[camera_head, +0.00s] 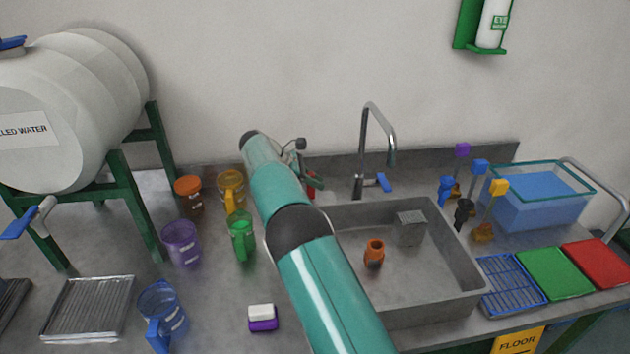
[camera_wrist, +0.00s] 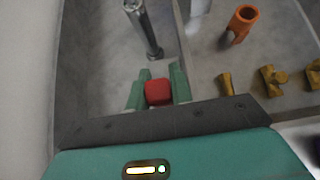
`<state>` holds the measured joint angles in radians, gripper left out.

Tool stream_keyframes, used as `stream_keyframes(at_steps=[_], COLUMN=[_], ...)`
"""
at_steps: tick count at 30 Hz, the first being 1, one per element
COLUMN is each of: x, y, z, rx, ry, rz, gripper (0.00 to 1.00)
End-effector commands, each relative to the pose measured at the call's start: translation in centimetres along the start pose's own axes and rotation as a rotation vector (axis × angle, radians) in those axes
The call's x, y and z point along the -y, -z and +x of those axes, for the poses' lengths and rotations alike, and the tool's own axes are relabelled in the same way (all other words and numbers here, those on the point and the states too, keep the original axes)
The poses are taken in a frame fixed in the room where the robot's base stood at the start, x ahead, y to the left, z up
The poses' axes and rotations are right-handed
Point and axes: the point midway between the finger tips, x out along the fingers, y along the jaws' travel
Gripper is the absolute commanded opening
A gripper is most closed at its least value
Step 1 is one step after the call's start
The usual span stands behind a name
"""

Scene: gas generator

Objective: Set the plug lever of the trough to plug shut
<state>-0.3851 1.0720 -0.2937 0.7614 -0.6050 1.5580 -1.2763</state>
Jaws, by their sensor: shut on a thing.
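The grey trough (camera_head: 420,297) is sunk into the bench, and its plug lever seems to be the red-ended part (camera_head: 312,181) at its back left. In the wrist view its red end (camera_wrist: 158,92) sits between the two green fingers of my gripper (camera_wrist: 158,88), which is shut on it. The lever's shaft and setting are hidden. In the head view my arm covers the trough's left side and most of my gripper.
A tap (camera_head: 362,150) with a blue handle stands behind the trough, close to my gripper. An orange fitting (camera_head: 374,252) and a grey block (camera_head: 410,228) lie in the trough. Green (camera_head: 241,236) and amber (camera_head: 231,190) mugs stand left of my arm.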

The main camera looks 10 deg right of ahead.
Motion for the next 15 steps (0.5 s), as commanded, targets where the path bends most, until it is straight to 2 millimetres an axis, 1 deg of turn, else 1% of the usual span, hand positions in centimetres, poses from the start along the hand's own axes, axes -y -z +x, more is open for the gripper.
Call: stream_keyframes(at_steps=[1,2,3,5,12,15], x=[-0.06,-0.06,-0.06,-0.05,-0.03,-0.05], y=[-0.19,-0.19,-0.18,-0.15,-0.06,-0.03], z=[-0.25,-0.26,-0.25,-0.22,-0.11,-0.35], rx=[0.002,0.002,0.001,0.001,0.0,0.0], ry=[-0.005,-0.005,-0.005,-0.004,-0.002,-0.003], rz=[0.002,0.002,0.002,0.002,0.0,0.0], gripper=[0.0,0.24,0.32,0.43,0.44,0.44])
